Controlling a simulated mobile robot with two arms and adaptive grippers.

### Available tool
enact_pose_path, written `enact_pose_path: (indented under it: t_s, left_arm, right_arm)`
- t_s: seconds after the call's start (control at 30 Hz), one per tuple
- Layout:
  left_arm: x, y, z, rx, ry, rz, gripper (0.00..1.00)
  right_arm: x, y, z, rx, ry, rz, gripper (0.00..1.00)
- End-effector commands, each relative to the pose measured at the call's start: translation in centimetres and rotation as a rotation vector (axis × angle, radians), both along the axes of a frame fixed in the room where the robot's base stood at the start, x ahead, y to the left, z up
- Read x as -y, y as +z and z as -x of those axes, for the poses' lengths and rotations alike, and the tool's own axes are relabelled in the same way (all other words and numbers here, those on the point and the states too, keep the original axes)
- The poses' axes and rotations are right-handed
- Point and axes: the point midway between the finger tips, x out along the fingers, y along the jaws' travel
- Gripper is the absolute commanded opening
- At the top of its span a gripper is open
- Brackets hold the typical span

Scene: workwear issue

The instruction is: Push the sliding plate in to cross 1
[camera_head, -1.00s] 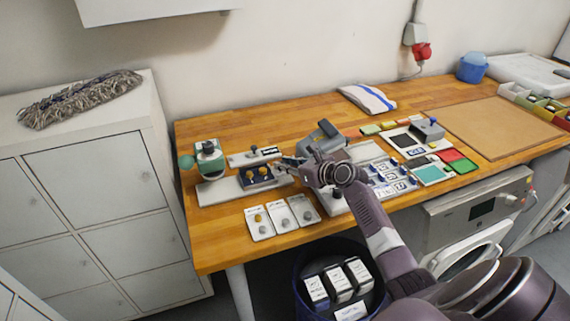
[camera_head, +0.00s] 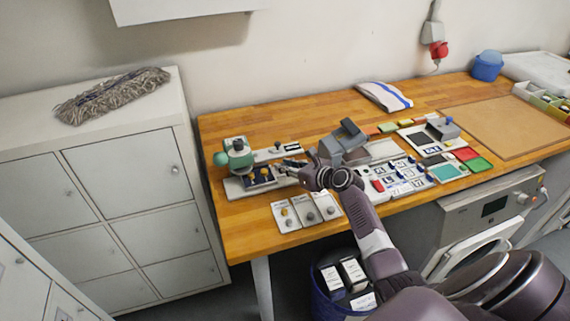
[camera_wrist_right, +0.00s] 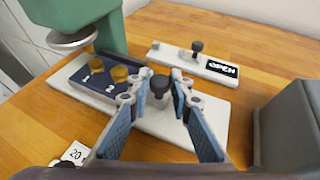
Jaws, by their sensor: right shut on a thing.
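The sliding plate (camera_head: 261,181) is dark blue, with two amber pieces on it. It lies on a pale base board (camera_head: 236,189), beside and partly under the head of a green press (camera_head: 237,147). In the wrist view the plate (camera_wrist_right: 84,91) shows small white marks, and its left end reaches close to the press's round metal foot (camera_wrist_right: 74,39). My right gripper (camera_head: 288,167) is shut on a dark knob (camera_wrist_right: 160,84) at the plate's right end. I cannot tell which mark is cross 1. My left gripper is not in view.
Behind stands a pale board (camera_wrist_right: 214,72) with a dark knob and an "OPEN" label. A grey box-like device (camera_head: 343,141) stands right of my gripper. Three pale cards (camera_head: 306,211) lie near the front edge. A bin (camera_head: 340,290) stands below the table.

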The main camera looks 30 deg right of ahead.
Motion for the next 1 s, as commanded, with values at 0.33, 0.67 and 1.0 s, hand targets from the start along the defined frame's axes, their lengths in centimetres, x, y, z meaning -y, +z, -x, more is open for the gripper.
enact_pose_path:
  t_s: [0.33, 0.67, 1.0]
  left_arm:
    - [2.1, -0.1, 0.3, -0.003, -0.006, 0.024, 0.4]
    - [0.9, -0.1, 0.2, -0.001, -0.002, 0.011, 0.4]
    - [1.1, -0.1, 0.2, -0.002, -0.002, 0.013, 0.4]
  right_arm:
    - [-0.1, -0.1, 0.0, -0.001, 0.0, -0.004, 0.27]
    - [0.1, 0.4, 1.4, 0.0, 0.0, -0.002, 0.27]
    - [1.0, 2.8, 7.2, -0.001, 0.0, -0.002, 0.27]
